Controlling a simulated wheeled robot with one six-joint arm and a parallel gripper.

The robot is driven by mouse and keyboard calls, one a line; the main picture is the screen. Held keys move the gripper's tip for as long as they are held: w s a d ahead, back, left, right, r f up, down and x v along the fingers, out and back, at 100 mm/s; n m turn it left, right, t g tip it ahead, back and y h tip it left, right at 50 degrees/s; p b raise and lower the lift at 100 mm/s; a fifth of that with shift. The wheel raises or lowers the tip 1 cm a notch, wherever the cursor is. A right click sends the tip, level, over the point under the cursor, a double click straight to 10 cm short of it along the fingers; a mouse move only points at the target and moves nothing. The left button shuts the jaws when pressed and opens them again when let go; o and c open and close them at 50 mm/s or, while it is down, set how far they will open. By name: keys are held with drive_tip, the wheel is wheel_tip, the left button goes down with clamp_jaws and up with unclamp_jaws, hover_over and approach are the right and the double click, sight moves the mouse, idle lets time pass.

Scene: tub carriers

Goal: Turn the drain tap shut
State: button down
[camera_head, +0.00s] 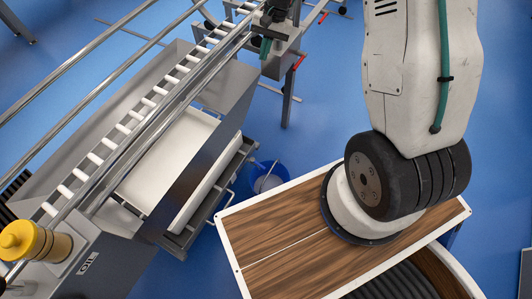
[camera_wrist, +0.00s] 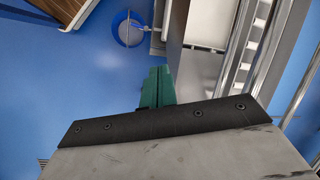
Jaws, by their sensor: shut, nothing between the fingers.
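My gripper (camera_head: 265,47) shows in the head view at top centre, with small green fingers beside the rail of the tub line. In the wrist view its green fingers (camera_wrist: 157,88) are together, with nothing seen between them, over blue floor. A red lever (camera_head: 299,62) sits on a grey fitting just right of and below the fingers in the head view. It may be the drain tap's handle, but it is too small to be sure. The gripper looks apart from it. I cannot make out the lever in the wrist view.
A roller line (camera_head: 126,130) runs beside a steel trough. A blue bucket (camera_head: 257,187) stands on the floor; it also shows in the wrist view (camera_wrist: 120,31). A yellow cylinder (camera_head: 33,241) is at lower left.

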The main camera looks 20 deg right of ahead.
sight(258, 165)
wheel_tip(258, 165, down, 32)
drive_tip(key=s+d+f+m+g+y, duration=0.1)
drive_tip(key=s+d+m, duration=0.15)
drive_tip(key=m, duration=0.25)
drive_tip(key=s+a+f, duration=0.3)
drive_tip(key=s+f, duration=0.1)
drive_tip(key=f, duration=0.5)
drive_tip(key=s+a+f+m, duration=0.1)
drive_tip(key=s+a+f, duration=0.3)
drive_tip(key=f, duration=0.5)
drive_tip(key=shift+f, duration=0.2)
drive_tip(key=shift+s+d, duration=0.1)
drive_tip(key=shift+d, duration=0.05)
